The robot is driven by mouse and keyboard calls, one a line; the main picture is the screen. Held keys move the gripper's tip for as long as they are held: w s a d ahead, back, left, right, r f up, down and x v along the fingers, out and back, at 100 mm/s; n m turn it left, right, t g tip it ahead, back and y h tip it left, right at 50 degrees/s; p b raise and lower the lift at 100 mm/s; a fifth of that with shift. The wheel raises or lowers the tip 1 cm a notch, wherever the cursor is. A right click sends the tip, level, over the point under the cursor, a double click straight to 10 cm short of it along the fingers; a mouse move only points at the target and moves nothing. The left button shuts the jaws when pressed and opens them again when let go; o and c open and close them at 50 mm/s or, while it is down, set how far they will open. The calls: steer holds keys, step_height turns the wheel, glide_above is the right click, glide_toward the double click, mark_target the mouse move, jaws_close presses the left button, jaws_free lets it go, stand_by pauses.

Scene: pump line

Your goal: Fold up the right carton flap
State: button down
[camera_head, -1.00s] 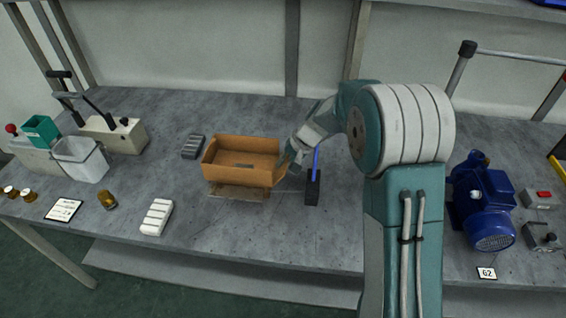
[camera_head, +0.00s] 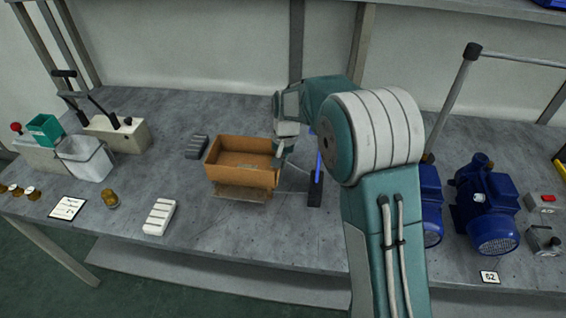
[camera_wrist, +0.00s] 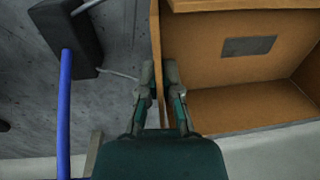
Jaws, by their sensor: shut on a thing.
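The open brown carton (camera_head: 242,178) stands on the grey bench, with its front flap (camera_head: 241,193) lying outward and low. In the wrist view the carton's inside (camera_wrist: 240,65) fills the right side, with a grey patch on it. The right flap (camera_wrist: 155,50) shows there edge-on as a thin upright board along the carton's right side. My gripper (camera_wrist: 160,75) is shut on this flap, one finger on each face. In the head view my gripper (camera_head: 280,152) is at the carton's right side, and the flap is mostly hidden behind it.
A black block with a blue rod (camera_head: 316,180) stands close to the right of my gripper. A dark ribbed block (camera_head: 197,146) and a white ribbed block (camera_head: 159,216) lie left of the carton. Blue pumps (camera_head: 487,205) stand at the right. The bench front before the carton is clear.

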steer(key=shift+a+h, duration=0.25)
steer(key=shift+h, duration=0.35)
steer(key=c, duration=0.8)
jaws_free()
steer(key=shift+c, duration=0.2)
steer(key=shift+r, duration=0.1)
step_height(320, 180, up, 12)
steer(key=shift+w+a, duration=0.15)
steer(key=shift+a, duration=0.1)
